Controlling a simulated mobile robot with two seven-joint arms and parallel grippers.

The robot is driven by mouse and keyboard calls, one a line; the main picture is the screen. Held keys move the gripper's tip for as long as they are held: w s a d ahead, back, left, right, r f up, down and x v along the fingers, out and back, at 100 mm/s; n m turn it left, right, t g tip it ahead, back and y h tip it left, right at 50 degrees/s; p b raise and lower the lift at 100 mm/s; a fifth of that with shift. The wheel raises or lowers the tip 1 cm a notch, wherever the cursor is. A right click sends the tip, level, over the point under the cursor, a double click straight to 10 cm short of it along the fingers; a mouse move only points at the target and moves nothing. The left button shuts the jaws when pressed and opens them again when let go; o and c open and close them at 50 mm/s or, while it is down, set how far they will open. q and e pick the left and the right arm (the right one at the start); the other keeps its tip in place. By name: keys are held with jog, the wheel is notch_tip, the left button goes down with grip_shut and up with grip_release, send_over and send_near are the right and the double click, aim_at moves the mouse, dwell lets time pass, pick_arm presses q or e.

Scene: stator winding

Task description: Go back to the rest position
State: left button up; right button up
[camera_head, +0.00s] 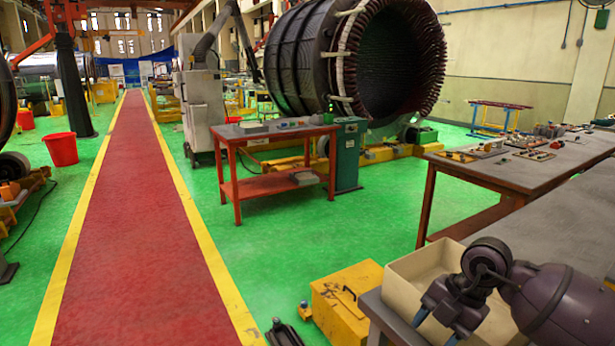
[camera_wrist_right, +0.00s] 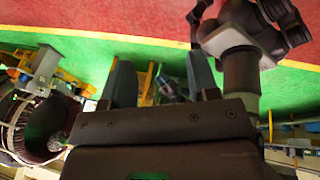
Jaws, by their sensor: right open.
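My right gripper (camera_head: 436,325) shows at the lower right of the head view, over the near side of a cream open box (camera_head: 405,288). Its two blue-grey fingers point down and stand apart. In the right wrist view the gripper (camera_wrist_right: 162,78) has its fingers spread, with nothing held between them. My left gripper does not show in the head view. Dark jointed links with a light grey collar, likely mine, show at the top of the right wrist view.
A yellow box (camera_head: 345,300) stands on the floor left of the cream box. A long grey workbench (camera_head: 545,172) with small parts is at right. A red table (camera_head: 272,188) stands before the large stator (camera_head: 352,62). The red walkway (camera_head: 130,220) is clear.

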jog(key=s+a+r+m+t+y, duration=0.1)
jog(key=s+a+r+t+y, duration=0.2)
jog(key=a+y, duration=0.35)
jog(key=s+a+r+t+y, duration=0.2)
jog(key=a+r+y, duration=0.1)
jog(key=a+y, duration=0.35)
jog(key=d+m+t+h, duration=1)
jog(key=m+t, duration=0.5)
jog(key=m, duration=0.1)
jog(key=s+d+f+m+g+h, duration=0.5)
jog(key=d+f+m+h, duration=0.3)
jog(key=h, duration=0.1)
jog(key=s+f+m+g, duration=0.1)
jog(key=s+f+g, duration=0.5)
jog(key=s, duration=0.4)
jog(key=s+f+g, duration=0.6)
jog(key=s, duration=0.4)
jog(key=w+f+t+y, duration=0.1)
jog(key=w+f+t, duration=0.6)
jog(key=f, duration=0.3)
jog(key=shift+a+n+t+y, duration=0.25)
jog(key=shift+n+t+y, duration=0.05)
jog(key=shift+n+t, duration=0.1)
